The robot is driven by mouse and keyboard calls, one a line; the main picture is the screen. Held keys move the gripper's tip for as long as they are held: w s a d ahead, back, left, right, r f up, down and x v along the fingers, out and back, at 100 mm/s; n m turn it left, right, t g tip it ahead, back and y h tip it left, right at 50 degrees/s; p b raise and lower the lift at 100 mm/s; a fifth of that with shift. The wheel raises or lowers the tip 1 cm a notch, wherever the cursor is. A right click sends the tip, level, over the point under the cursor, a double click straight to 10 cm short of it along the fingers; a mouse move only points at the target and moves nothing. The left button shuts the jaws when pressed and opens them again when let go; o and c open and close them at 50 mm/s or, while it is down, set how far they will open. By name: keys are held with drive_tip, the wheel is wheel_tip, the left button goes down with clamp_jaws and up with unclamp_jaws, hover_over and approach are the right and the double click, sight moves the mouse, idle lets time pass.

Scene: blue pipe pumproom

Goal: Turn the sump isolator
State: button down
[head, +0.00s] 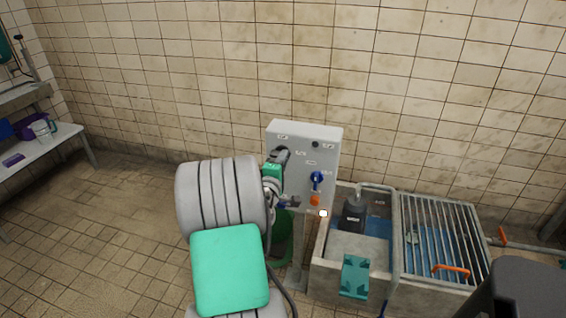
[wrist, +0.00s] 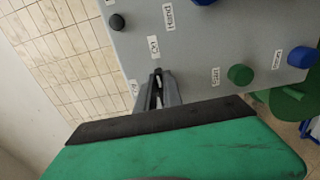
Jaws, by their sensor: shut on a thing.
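A grey control panel (head: 328,165) stands on a post in front of the tiled wall; it fills the upper part of the wrist view (wrist: 207,45). My gripper (head: 282,156) is at the panel's upper left in the head view. In the wrist view its dark fingers (wrist: 160,92) are shut on a small dark handle (wrist: 158,74) on the panel face, below a white label. This handle appears to be the sump isolator. The fingers hide most of it, so its angle is hard to read. The label text is too small to read surely.
The panel also carries a black knob (head: 315,144), a blue knob (head: 317,179) and an orange knob (head: 315,200). A green knob (wrist: 240,75) shows near my fingers. Right of the post is an open tank with a dark pump (head: 353,214) and a barred grating (head: 440,225). A green bin (head: 281,240) stands behind my arm.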

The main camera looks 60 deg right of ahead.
drive_tip(key=shift+d+r, duration=0.1)
drive_tip(key=shift+r, duration=0.05)
idle(0.3)
drive_tip(key=c, duration=1.5)
unclamp_jaws()
drive_tip(key=a, duration=0.5)
drive_tip(key=s+a+b, duration=0.1)
drive_tip(key=a, duration=0.1)
drive_tip(key=shift+s+a, duration=0.1)
drive_tip(key=shift+a, duration=0.25)
